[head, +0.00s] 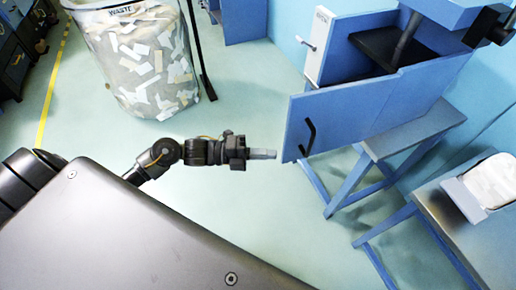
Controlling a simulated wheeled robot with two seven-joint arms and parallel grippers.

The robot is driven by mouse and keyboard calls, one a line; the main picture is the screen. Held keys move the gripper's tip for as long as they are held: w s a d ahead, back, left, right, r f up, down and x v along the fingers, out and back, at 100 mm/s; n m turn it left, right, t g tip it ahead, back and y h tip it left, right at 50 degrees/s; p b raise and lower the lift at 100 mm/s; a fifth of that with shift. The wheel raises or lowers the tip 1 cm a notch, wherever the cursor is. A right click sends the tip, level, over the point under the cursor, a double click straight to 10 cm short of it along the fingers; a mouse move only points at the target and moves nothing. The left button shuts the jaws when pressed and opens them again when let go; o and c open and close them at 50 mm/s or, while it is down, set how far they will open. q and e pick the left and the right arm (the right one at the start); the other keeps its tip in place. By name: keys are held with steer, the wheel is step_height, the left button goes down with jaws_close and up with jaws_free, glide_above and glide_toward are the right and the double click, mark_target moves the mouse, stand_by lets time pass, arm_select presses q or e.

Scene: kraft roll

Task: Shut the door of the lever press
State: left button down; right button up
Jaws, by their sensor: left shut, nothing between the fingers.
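The lever press (435,75) is a blue box on a blue stand at the upper right. Its blue door (340,115) stands swung out toward the left, with a dark interior showing behind it. A black handle (308,137) is on the door's near face, by its left edge. My left gripper (265,154) is shut and empty. In the picture its fingertips are just left of the door's lower left edge; I cannot tell whether they touch it. My right gripper is not in view.
A clear waste bin (150,65) full of paper scraps stands at the upper left. A blue-legged table (465,225) with a white-topped item (490,182) is at the lower right. The pale floor (235,110) between bin and press is clear. Dark cabinets (15,55) line the far left.

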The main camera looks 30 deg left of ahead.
mark_target(283, 146)
arm_select(q)
steer(key=w+d, duration=0.1)
steer(key=w+d+p, duration=0.1)
steer(key=w, duration=0.1)
steer(key=w+d+p, duration=0.1)
steer(key=shift+w+r, duration=0.1)
steer(key=shift+w, duration=0.25)
steer(key=shift+w+a, duration=0.3)
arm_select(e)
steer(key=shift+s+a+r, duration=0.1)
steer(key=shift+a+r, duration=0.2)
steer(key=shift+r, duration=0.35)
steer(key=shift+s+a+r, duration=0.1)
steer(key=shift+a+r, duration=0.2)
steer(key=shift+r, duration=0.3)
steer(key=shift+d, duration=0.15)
arm_select(q)
steer(key=shift+a, duration=0.1)
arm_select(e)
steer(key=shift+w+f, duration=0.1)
